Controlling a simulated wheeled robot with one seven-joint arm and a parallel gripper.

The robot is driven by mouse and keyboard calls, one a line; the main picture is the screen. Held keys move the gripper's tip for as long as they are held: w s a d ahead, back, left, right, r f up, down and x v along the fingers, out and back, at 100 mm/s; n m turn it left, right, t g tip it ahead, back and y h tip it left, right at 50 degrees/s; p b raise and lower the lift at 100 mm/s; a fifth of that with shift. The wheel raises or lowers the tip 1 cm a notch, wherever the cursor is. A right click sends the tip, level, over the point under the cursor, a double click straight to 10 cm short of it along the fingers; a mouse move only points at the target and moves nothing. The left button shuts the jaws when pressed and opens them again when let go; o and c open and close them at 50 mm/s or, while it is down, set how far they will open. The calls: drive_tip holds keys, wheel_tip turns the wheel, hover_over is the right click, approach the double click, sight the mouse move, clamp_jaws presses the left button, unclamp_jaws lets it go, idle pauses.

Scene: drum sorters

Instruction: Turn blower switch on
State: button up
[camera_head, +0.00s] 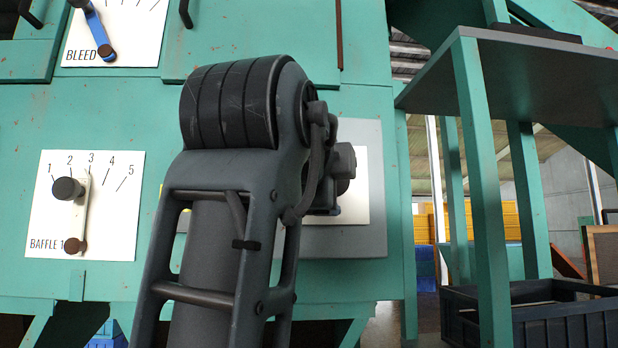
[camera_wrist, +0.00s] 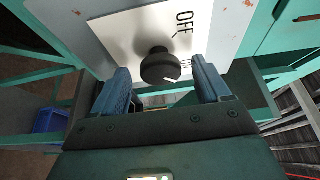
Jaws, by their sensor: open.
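The blower switch is a round dark knob (camera_wrist: 156,66) on a white label (camera_wrist: 122,38) in the wrist view. OFF is printed above and right of the knob; lettering lower right is partly covered by a finger. A short white mark shows at the lower right of the knob's face. My gripper (camera_wrist: 160,75) is open, with one blue finger on each side of the knob. Gaps show between fingers and knob, and I see no contact.
The green machine front also holds a BAFFLE 1 lever plate (camera_head: 113,213) at the left and a BLEED plate (camera_head: 140,38) above. A grey-topped stand (camera_head: 520,80) with green legs and a dark crate (camera_head: 565,325) stand at the right.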

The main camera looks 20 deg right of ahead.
drive_tip(key=v, duration=0.7)
drive_tip(key=shift+s+a, duration=0.2)
drive_tip(key=shift+s, duration=0.1)
drive_tip(key=w+f+n+t+y+p, duration=0.1)
drive_tip(key=w+f+n+t+y, duration=0.15)
drive_tip(key=f+n, duration=0.55)
drive_tip(key=w+f+n+t+y+p, duration=0.25)
drive_tip(key=f+n, duration=0.35)
drive_tip(key=f, duration=0.4)
drive_tip(key=s+d+f+n+y+p, duration=0.1)
drive_tip(key=s+f+n+y, duration=0.2)
drive_tip(key=f, duration=0.5)
drive_tip(key=s+d+f+n+y, duration=0.1)
drive_tip(key=s+f+n+y, duration=0.15)
drive_tip(key=f+n, duration=0.45)
drive_tip(key=s+d+f+n+g+y+p, duration=0.25)
drive_tip(key=s+f, duration=0.75)
drive_tip(key=s, duration=0.5)
drive_tip(key=s+d+r+g+h+p, duration=0.1)
drive_tip(key=s+d+p, duration=0.1)
drive_tip(key=s, duration=1.6)
drive_tip(key=shift+s+r, duration=0.35)
